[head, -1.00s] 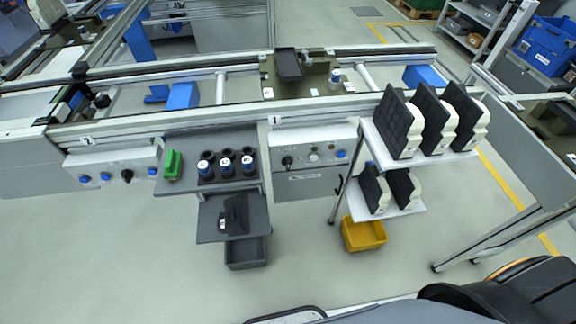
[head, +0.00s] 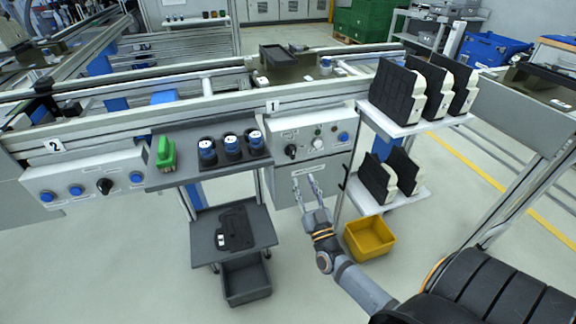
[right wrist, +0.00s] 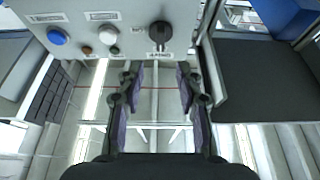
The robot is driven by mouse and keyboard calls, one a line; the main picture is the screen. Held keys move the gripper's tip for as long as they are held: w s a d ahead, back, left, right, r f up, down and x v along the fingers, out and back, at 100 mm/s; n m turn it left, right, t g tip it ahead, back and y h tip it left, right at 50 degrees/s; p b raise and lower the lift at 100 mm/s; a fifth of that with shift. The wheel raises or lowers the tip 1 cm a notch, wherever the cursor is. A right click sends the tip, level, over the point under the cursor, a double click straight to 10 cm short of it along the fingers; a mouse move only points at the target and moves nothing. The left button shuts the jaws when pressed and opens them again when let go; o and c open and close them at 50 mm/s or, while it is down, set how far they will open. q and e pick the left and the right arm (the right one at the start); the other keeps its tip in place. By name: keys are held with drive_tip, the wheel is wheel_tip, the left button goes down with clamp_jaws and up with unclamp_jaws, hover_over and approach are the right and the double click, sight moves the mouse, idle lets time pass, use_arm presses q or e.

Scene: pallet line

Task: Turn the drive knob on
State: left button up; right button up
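A black rotary knob (head: 291,151) sits at the left end of the white control panel (head: 322,160) marked 1. It also shows in the right wrist view (right wrist: 159,33), where its small labels are too blurred to read. Another black knob (head: 104,186) is on the panel marked 2 at the left. My right gripper (head: 306,179) is open and empty, fingers pointing up the picture, just below the panel 1 knob. In the right wrist view, the open fingers (right wrist: 160,92) are apart from the knob, which shows beyond them. My left gripper is out of view.
A blue button (head: 344,138) is at the panel's right end. A grey shelf with blue-topped cups (head: 231,146) and a green object (head: 165,152) is at the left. A rack with black-faced parts (head: 398,95) stands close on the right, above a yellow bin (head: 370,238).

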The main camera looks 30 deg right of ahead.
sight(293, 155)
drive_tip(key=x, duration=0.9)
drive_tip(key=shift+w+b, duration=0.3)
drive_tip(key=shift+b, duration=0.05)
clamp_jaws()
